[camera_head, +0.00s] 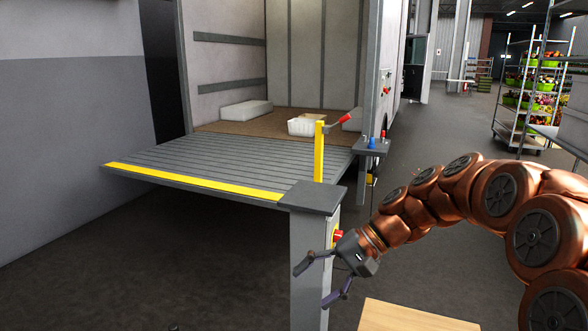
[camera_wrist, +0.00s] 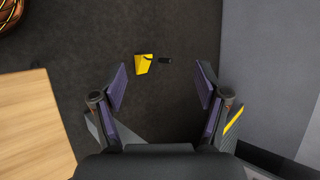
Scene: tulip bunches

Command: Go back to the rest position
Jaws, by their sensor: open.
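My gripper (camera_head: 318,279) is at the end of my copper-coloured arm, in front of the grey control post (camera_head: 309,245). Its two fingers are spread apart with nothing between them. In the wrist view my gripper (camera_wrist: 160,88) also shows open, with purple finger pads over the dark floor. The arm reaches in from the right side of the head view. From these views I cannot tell whether the gripper touches the post.
A red button (camera_head: 338,236) is on the post, close to the gripper. A yellow upright (camera_head: 319,152) stands behind the post top. The lift platform (camera_head: 230,165) leads into a truck holding a white crate (camera_head: 303,125). A wooden surface (camera_head: 410,318) is below. Flower racks (camera_head: 540,95) stand right.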

